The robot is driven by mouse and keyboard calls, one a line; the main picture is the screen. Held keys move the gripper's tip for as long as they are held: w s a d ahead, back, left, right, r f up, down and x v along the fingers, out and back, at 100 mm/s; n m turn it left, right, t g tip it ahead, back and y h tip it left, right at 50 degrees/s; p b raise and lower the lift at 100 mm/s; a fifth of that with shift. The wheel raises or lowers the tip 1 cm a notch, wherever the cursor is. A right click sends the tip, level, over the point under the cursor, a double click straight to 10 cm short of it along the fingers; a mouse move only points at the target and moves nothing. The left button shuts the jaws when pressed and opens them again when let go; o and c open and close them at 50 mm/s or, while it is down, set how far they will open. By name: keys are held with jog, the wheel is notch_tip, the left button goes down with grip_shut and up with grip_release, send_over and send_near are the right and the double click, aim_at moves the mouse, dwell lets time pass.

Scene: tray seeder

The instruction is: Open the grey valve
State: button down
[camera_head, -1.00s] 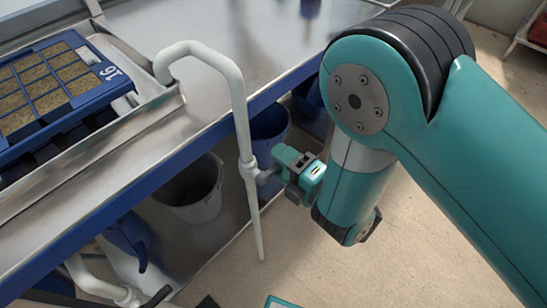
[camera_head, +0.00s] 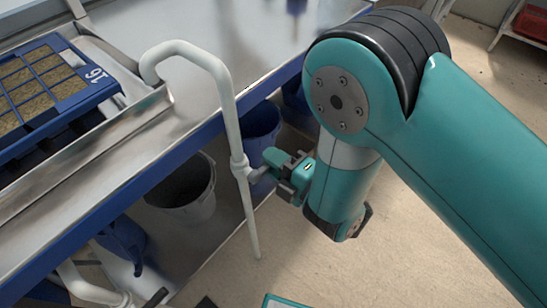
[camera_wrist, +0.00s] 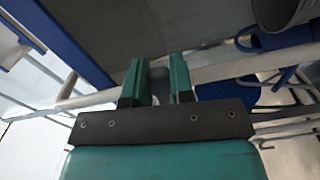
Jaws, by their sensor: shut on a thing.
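The grey valve (camera_head: 257,175) sits at a joint on the upright white pipe (camera_head: 230,115), below the table edge. Its short grey handle sticks out to the right, toward my gripper (camera_head: 270,172). My gripper is shut on the valve handle. In the wrist view the two green fingers (camera_wrist: 158,82) stand on either side of a grey piece, the valve handle (camera_wrist: 158,73), with the white pipe (camera_wrist: 215,70) running across behind them. The fingers hide most of the handle, so its exact angle cannot be told.
A metal table (camera_head: 130,150) with a blue edge holds a blue seed tray (camera_head: 60,85) at left. Below it stand a grey bucket (camera_head: 185,190) and a blue bucket (camera_head: 262,128). The floor (camera_head: 400,250) at lower right is mostly clear.

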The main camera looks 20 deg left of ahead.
aim_at(246, 183)
jog(key=shift+s+a+f+m, duration=0.35)
jog(key=shift+s+f+m, duration=0.45)
jog(key=shift+m, duration=1.9)
jog(key=shift+s+a+f+m, duration=0.3)
jog(key=shift+s+f+m, duration=0.5)
jog(key=shift+m, duration=1.9)
jog(key=shift+s+a+f+m, duration=0.35)
jog(key=shift+s+f+m, duration=0.45)
jog(key=shift+m, duration=1.9)
jog(key=shift+s+r, duration=0.1)
jog(key=shift+s, duration=0.05)
jog(key=c, duration=1)
grip_release()
